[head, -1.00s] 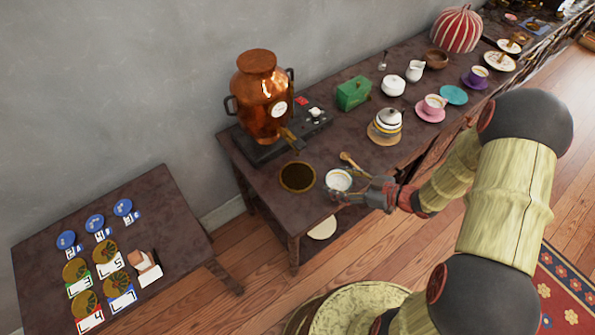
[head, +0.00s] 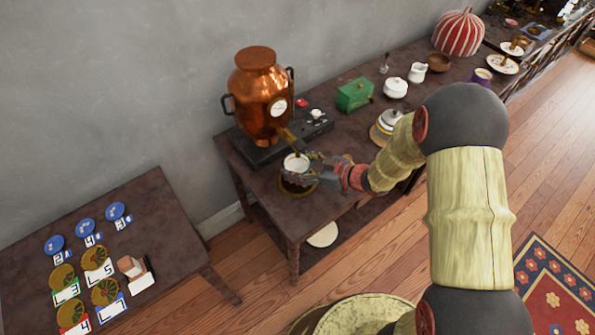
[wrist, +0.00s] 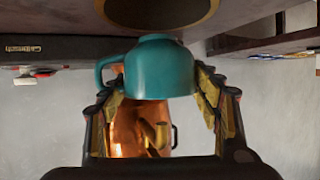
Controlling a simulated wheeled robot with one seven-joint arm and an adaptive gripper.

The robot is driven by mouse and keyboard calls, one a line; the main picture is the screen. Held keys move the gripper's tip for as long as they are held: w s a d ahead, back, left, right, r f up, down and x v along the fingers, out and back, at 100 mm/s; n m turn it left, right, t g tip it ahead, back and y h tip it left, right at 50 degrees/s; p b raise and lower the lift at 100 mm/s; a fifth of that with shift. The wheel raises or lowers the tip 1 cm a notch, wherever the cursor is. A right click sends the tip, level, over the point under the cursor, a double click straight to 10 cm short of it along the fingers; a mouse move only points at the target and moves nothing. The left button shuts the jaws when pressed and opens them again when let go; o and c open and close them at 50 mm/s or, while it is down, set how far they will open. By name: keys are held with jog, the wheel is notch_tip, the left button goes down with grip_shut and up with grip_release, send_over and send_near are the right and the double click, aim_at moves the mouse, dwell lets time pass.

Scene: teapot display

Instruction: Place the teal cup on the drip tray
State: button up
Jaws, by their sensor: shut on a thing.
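The teal cup (wrist: 160,68) is between the two fingers of my gripper (wrist: 155,85) in the wrist view, its handle at the left. In the head view the cup (head: 296,162) shows its pale inside, upright, just under the copper urn's spout (head: 289,138). My gripper (head: 299,177) is shut on it from the right. The drip tray (head: 290,192), dark and round with a gold rim, lies on the table below and is partly covered by my gripper. It also shows at the top of the wrist view (wrist: 155,22). The cup appears held above the tray.
The copper urn (head: 262,90) stands close behind the cup on a dark base (head: 262,150). A green box (head: 354,95), a white lidded pot (head: 395,87) and a pitcher (head: 417,72) stand further right. A lower table (head: 170,225) with discs and cards is at left.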

aim_at(300, 167)
jog(key=shift+f+b, duration=0.4)
jog(key=shift+f, duration=0.85)
jog(key=shift+f, duration=0.15)
jog(key=o, duration=1.2)
